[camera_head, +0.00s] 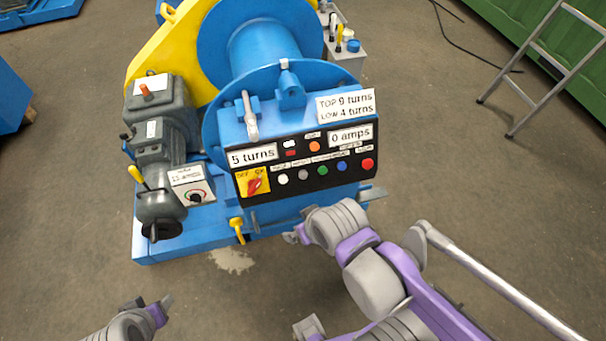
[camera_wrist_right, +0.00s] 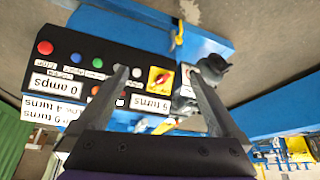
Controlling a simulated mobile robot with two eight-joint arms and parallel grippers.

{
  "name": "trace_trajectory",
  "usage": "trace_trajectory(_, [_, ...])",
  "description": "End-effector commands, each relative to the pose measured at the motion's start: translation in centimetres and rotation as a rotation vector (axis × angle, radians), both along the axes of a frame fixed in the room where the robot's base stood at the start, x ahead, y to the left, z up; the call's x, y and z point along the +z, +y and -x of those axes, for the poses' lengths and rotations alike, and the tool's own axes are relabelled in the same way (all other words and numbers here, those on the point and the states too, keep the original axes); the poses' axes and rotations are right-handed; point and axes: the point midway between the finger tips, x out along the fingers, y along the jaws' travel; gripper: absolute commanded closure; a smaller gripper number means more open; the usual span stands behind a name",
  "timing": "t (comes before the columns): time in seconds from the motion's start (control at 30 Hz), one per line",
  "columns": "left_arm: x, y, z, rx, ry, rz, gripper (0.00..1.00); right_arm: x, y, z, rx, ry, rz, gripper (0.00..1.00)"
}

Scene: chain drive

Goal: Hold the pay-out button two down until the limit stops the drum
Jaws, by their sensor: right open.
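The black control panel (camera_head: 300,185) on the blue winch carries a row of white (camera_head: 282,179), grey (camera_head: 303,174), green (camera_head: 323,170), blue (camera_head: 342,166) and red (camera_head: 367,163) buttons. Their small labels are too blurred to tell which is pay-out two. Displays read "5 turns" (camera_head: 253,156) and "0 amps" (camera_head: 350,136). The blue drum (camera_head: 265,50) is behind. My right gripper (camera_wrist_right: 155,75) is open and empty, facing the panel; one finger overlaps the grey button's area in the wrist view. Contact cannot be told. My left gripper (camera_head: 152,305) is low left, away from the panel.
A sign (camera_head: 346,105) reads "TOP 9 turns, LOW 4 turns". A yellow switch (camera_head: 253,184) with a red handle is left of the buttons. A lever (camera_head: 250,115) rises above the panel. A grey motor (camera_head: 160,130) stands at left, a ladder (camera_head: 545,60) at right.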

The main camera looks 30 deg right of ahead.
Motion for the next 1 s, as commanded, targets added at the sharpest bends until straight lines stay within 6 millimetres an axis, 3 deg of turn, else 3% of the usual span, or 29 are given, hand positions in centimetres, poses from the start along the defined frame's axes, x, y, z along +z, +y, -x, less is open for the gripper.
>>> trace_trajectory(0.27, [0.00, 0.00, 0.00, 0.000, 0.000, 0.000, 0.47, 0.00, 0.00, 0.00, 0.000, 0.000, 0.000, 0.00])
trace_trajectory(0.83, [0.00, 0.00, 0.00, 0.000, 0.000, 0.000, 0.47, 0.00, 0.00, 0.00, 0.000, 0.000, 0.000, 1.00])
trace_trajectory(1.0, [0.00, 0.00, 0.00, 0.000, 0.000, 0.000, 0.47, 0.00, 0.00, 0.00, 0.000, 0.000, 0.000, 1.00])
